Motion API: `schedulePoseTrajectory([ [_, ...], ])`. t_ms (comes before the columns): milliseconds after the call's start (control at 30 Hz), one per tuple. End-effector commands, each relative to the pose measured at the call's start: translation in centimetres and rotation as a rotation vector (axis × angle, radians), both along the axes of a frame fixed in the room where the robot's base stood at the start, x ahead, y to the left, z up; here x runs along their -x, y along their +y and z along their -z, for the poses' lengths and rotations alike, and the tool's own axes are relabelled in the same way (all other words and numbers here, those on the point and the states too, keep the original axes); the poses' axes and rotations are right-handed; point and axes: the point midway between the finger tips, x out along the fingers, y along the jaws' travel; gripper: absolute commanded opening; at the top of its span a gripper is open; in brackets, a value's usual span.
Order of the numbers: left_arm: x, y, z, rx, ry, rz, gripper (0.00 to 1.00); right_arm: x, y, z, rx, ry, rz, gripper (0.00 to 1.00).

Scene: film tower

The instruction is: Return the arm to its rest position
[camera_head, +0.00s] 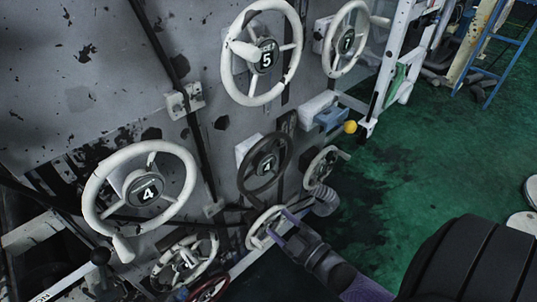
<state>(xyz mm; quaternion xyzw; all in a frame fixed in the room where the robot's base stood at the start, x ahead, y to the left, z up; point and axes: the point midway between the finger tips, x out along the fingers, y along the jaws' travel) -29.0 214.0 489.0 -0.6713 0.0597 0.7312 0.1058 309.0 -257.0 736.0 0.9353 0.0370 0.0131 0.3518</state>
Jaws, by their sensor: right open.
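My right arm (325,262) reaches in from the lower right toward the machine panel. Its gripper (279,226) is open, with its fingers by a small pale handwheel (254,236) low on the panel. I cannot tell whether the fingers touch the rim. Nothing is seen held in the gripper. My left gripper is not in view.
The grey, chipped panel (85,60) carries white handwheels marked 4 (98,181), 5 (236,85) and 7 (331,52), and a dark one (288,158). A yellow knob (350,127) sticks out. Green floor (430,165) lies open at right.

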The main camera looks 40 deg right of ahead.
Motion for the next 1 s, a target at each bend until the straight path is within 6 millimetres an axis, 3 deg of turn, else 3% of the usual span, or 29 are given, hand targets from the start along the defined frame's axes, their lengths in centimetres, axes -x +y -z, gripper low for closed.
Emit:
schedulePoseTrajectory([
  [467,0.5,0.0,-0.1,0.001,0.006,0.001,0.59,0.5,0.0,0.1,-0.001,0.004,0.0,0.66],
  [567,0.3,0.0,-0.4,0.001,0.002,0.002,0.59,1.5,0.0,2.7,-0.035,0.117,0.024,0.66],
  [667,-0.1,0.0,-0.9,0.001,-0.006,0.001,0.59,5.7,0.6,9.6,-0.128,0.439,0.097,0.66],
  [700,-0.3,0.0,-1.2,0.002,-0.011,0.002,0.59,8.5,1.1,12.7,-0.167,0.6,0.139,0.66],
  [767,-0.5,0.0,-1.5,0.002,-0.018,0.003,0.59,13.3,1.8,16.6,-0.216,0.832,0.207,0.66],
  [800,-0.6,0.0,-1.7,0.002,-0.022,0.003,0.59,16.7,2.3,18.6,-0.24,0.975,0.254,0.66],
  [900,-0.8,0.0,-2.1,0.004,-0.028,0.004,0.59,24.6,3.4,21.4,-0.266,1.278,0.364,0.66],
  [1000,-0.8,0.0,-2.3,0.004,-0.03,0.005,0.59,30.2,4.1,22.2,-0.263,1.476,0.449,0.66],
])
